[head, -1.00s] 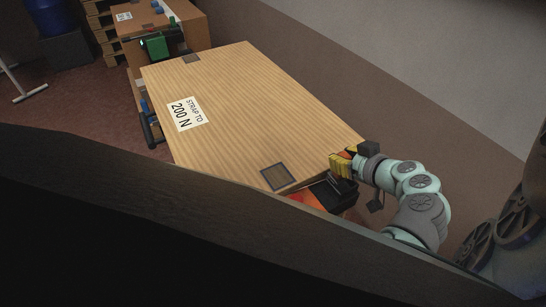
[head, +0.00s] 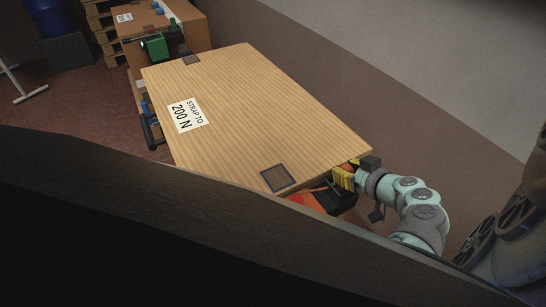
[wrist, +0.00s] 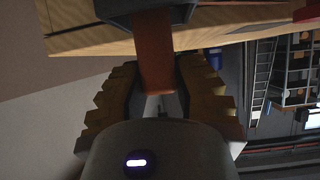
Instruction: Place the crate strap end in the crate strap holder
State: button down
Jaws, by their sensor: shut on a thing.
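The wooden crate (head: 245,120) fills the middle of the head view, with a "STRAP TO 200 N" label on top. My gripper (head: 343,178) is at its near right corner, its yellow fingers just below the top edge. In the wrist view my gripper (wrist: 156,100) has its stepped fingers on both sides of the orange-brown strap end (wrist: 155,50) and is shut on it. The strap's upper part meets a dark piece (wrist: 148,12), perhaps the strap holder. In the head view a black part (head: 335,202) and an orange-red piece (head: 306,201) show below the crate edge.
A dark beam (head: 150,175) crosses the near side and hides the crate's lower front. A second crate (head: 185,25) with a green device (head: 155,45) stands behind. The wall (head: 430,90) runs along the right. Open floor (head: 80,105) lies at left.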

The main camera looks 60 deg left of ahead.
jog(key=c, duration=0.9)
grip_release()
jog(key=shift+f, duration=0.1)
jog(key=shift+o, duration=0.2)
jog(key=shift+s, duration=0.1)
